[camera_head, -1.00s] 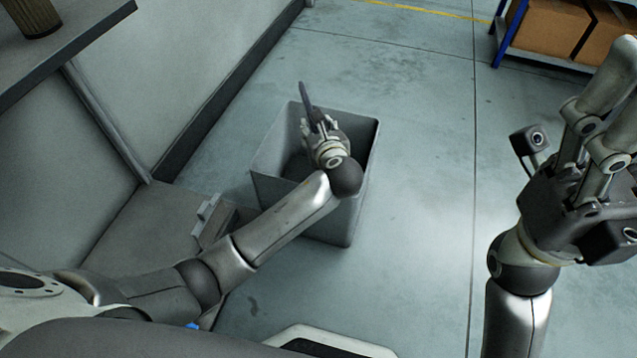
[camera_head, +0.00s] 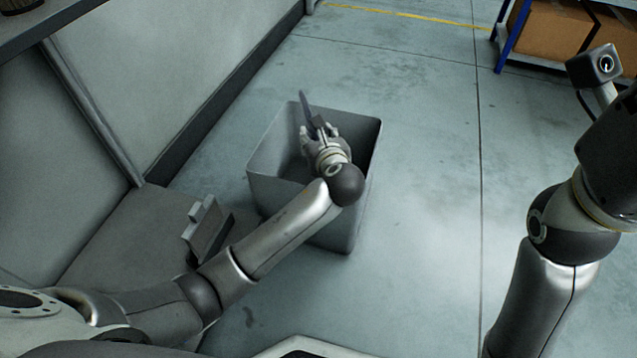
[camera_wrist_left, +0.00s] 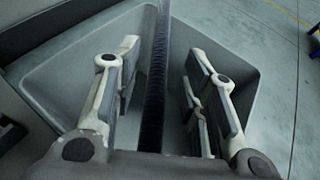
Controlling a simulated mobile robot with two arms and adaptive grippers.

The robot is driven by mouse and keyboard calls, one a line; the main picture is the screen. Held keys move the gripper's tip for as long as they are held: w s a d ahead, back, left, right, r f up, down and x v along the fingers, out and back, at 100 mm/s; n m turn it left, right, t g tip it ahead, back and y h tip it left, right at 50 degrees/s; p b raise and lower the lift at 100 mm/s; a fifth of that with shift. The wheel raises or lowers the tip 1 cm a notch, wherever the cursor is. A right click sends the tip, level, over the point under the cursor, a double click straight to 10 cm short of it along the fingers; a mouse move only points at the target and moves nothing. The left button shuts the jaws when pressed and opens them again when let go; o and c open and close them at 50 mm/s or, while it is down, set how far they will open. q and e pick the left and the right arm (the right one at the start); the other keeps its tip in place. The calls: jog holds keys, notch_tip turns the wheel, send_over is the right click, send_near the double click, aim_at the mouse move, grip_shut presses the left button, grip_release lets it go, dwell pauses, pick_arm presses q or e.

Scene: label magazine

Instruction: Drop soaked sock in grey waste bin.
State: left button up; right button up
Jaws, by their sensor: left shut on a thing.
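The soaked sock shows in the head view (camera_head: 305,105) as a thin dark grey strip standing up from my left gripper (camera_head: 318,128). My left gripper is shut on it, over the open top of the grey waste bin (camera_head: 345,222). In the left wrist view the sock (camera_wrist_left: 157,75) is a dark ribbed strip running between the fingers (camera_wrist_left: 160,95). The bin's grey wall (camera_wrist_left: 75,65) surrounds them there. The sock's lower end is hidden. Of my right gripper, only the dark housing (camera_head: 612,145) shows at the right edge; its fingers are out of frame.
A wall (camera_head: 190,70) with a dark skirting runs along the left. A small grey bracket-like object (camera_head: 207,228) stands left of the bin. A blue-framed shelf (camera_head: 507,40) with cardboard boxes (camera_head: 550,30) is at the far right. The floor right of the bin is clear.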

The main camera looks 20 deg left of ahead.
pick_arm(q)
jog(key=o, duration=1.2)
jog(key=shift+s, duration=0.15)
jog(key=v, duration=1.1)
jog(key=shift+s+d+r, duration=0.1)
jog(key=shift+s+d, duration=0.15)
jog(key=shift+s, duration=0.1)
